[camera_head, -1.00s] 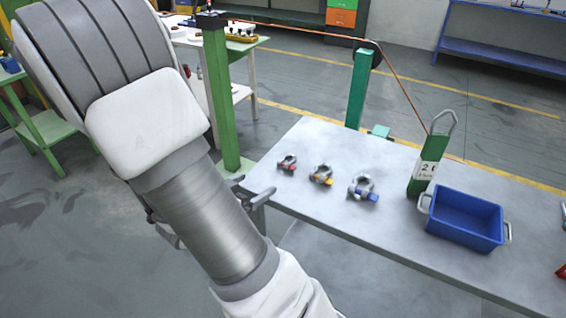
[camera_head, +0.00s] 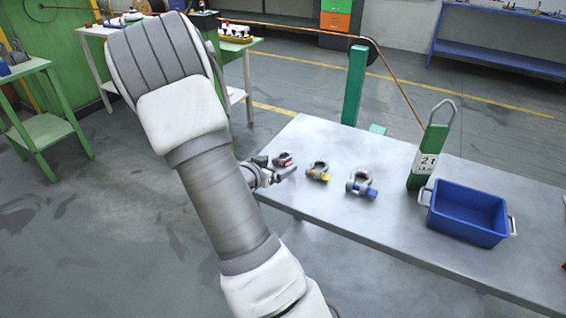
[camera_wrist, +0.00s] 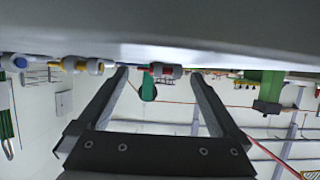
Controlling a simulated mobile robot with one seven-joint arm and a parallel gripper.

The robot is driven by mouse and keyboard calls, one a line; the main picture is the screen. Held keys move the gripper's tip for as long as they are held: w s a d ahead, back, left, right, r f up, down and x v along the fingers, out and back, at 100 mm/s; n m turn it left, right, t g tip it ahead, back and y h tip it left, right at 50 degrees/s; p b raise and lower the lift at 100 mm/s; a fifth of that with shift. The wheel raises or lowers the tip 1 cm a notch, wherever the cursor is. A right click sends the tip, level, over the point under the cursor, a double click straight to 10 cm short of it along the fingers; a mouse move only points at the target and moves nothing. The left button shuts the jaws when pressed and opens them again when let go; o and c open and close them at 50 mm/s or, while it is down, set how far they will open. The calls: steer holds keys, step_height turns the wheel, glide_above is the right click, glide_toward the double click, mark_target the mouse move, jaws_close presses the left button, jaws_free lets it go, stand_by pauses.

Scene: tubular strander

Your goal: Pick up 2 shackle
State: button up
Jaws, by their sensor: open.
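Three grey shackles lie in a row on the grey table (camera_head: 400,240). The left one has a red pin (camera_head: 284,159), the middle one a yellow pin (camera_head: 318,171) and the right one a blue pin (camera_head: 361,185). My gripper (camera_head: 274,173) is open at the table's left edge, close to the red-pin shackle, and my arm partly hides it. In the wrist view, which looks upside down, the red-pin shackle (camera_wrist: 166,70) appears between the open fingertips (camera_wrist: 160,80). The yellow-pin (camera_wrist: 84,65) and blue-pin (camera_wrist: 15,63) shackles are to the left, outside the fingers.
A green stand with a sign reading 2 and a smaller mark (camera_head: 428,160) stands behind a blue bin (camera_head: 468,213) at the table's right. A green post (camera_head: 354,86) with a copper-coloured line rises beyond the table.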

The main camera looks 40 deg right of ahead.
steer(key=shift+w+d+f, duration=0.15)
steer(key=shift+d+f, duration=0.05)
steer(key=shift+d, duration=0.25)
steer(key=c, duration=1.5)
steer(key=shift+r, duration=0.1)
